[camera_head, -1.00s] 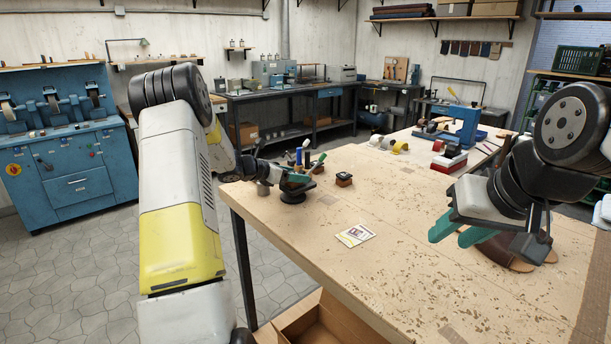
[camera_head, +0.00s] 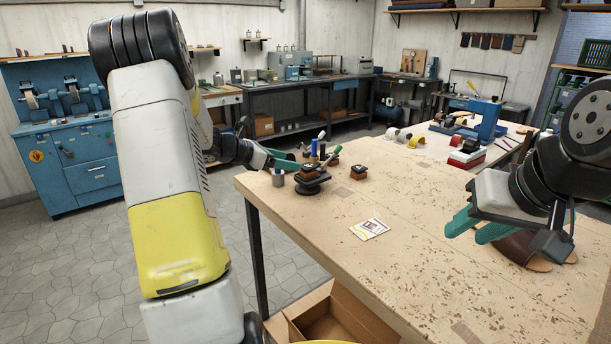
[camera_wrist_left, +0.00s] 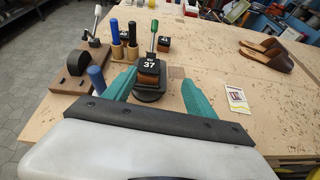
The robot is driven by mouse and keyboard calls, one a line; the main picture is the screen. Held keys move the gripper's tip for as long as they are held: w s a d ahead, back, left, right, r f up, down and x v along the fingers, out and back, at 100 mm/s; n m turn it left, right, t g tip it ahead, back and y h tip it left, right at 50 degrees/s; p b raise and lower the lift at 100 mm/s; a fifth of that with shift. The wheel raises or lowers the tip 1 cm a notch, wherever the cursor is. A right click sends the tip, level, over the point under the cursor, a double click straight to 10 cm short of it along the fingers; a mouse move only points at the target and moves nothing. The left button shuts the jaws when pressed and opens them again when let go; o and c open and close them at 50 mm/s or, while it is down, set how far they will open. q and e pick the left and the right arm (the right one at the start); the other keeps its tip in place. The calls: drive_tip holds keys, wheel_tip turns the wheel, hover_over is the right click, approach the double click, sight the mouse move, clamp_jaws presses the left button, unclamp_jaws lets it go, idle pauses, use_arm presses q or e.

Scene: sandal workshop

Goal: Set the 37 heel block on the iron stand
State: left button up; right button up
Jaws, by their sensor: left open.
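The 37 heel block (camera_wrist_left: 149,68), brown with a dark top marked 37, sits on the black iron stand (camera_wrist_left: 150,92) in the left wrist view. In the head view the block (camera_head: 309,171) and stand (camera_head: 312,187) are near the table's far left corner. My left gripper (camera_head: 284,160) is open just left of the block. Its two green fingers (camera_wrist_left: 158,88) show apart in the wrist view, with the stand ahead between them and nothing held. My right gripper (camera_head: 478,226) is open and empty over the right side of the table, near the brown sandals (camera_wrist_left: 268,52).
Another block (camera_head: 358,171), marked 41 (camera_wrist_left: 164,43), stands to the right behind the stand. A card (camera_head: 369,229) lies in front. The table's middle is clear.

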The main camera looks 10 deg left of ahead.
use_arm(q)
drive_tip(key=s+d+r+m+g+y, duration=0.1)
drive_tip(key=s+d+r+m+g, duration=0.25)
drive_tip(key=s+d+m, duration=0.45)
drive_tip(key=s+d+r+m+g, duration=0.2)
drive_tip(key=s+d+r+m, duration=0.4)
drive_tip(key=s, duration=0.4)
drive_tip(key=s+f+m+t+y, duration=0.1)
drive_tip(key=s+m+y, duration=0.4)
drive_tip(key=s+m, duration=0.9)
drive_tip(key=shift+s+a+f, duration=0.3)
drive_tip(key=shift+s+a, duration=0.15)
drive_tip(key=shift+s, duration=0.8)
drive_tip(key=shift+t, duration=0.25)
